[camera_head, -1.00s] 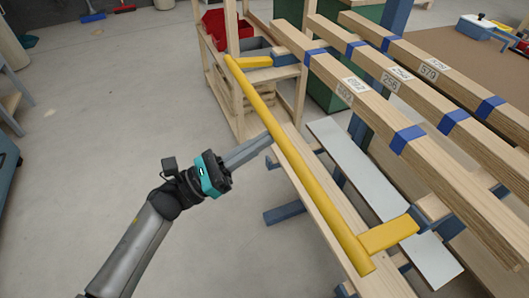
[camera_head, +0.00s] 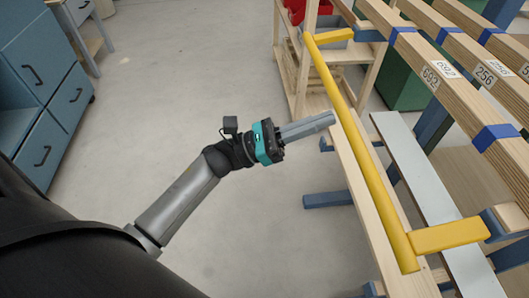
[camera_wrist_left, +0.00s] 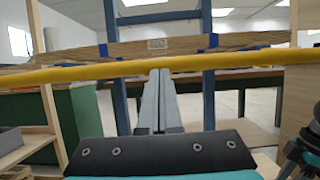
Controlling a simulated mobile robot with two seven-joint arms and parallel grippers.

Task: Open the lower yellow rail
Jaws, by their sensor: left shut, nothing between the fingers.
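The yellow rail (camera_head: 368,168) runs along the near side of a wooden rack, held out by a yellow arm at each end. It also crosses the whole left wrist view (camera_wrist_left: 90,72). My left gripper (camera_head: 333,117) has its grey fingers closed together with nothing between them. The fingertips are close to the rail's near side, at its upper-middle part; I cannot tell if they touch it. In the left wrist view the fingertips (camera_wrist_left: 160,72) meet the rail's lower edge in the picture. My right gripper is not clearly seen.
Labelled wooden beams (camera_head: 436,75) with blue bands lie on the rack behind the rail. A pale board (camera_head: 425,185) and blue rack feet (camera_head: 327,199) are below. Blue drawer cabinets (camera_head: 45,95) stand at left. The grey floor (camera_head: 190,75) between is clear.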

